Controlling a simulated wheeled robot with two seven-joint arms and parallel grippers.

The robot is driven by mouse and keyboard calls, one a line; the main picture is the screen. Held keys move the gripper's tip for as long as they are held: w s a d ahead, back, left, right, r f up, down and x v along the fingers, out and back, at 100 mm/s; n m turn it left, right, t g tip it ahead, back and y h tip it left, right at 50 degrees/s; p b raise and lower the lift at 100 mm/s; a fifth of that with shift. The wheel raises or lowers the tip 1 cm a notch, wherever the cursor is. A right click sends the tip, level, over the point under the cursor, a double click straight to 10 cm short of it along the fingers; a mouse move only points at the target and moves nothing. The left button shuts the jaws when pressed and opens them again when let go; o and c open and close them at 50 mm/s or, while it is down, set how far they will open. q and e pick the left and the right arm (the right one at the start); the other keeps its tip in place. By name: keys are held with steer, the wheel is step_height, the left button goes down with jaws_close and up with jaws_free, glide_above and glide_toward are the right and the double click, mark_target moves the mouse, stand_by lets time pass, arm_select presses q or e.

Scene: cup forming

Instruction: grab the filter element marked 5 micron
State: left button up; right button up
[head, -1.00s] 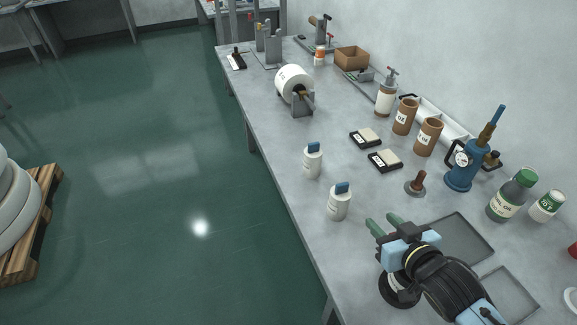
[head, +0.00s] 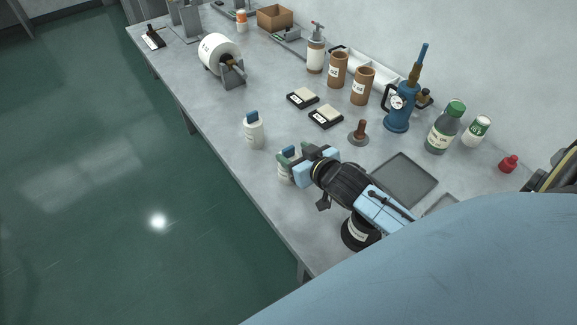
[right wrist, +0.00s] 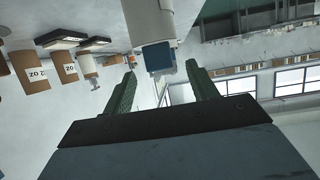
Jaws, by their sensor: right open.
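No label that I can read says 5 micron. Two white cylinders with blue tops stand near the table's front edge: a farther one (head: 254,132) and a nearer one (head: 283,174), partly hidden by my right gripper (head: 286,157). My right gripper is open, with its green fingers at the nearer cylinder. In the right wrist view a white cylinder's blue top (right wrist: 160,58) lies between the open fingers (right wrist: 160,88), with a gap on each side. Two brown labelled cylinders, left (head: 338,70) and right (head: 363,87), stand farther back. My left gripper is not in view.
Two small flat boxes (head: 325,117), a plunger-like tool (head: 359,132) and a blue pump (head: 400,108) stand beyond the gripper. A grey tray (head: 404,180) and a dark round container (head: 358,232) are beside my right arm. A white roll (head: 220,53) stands farther left.

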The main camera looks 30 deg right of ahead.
mark_target(289, 150)
steer(key=x, duration=0.4)
jaws_close()
stand_by(0.4)
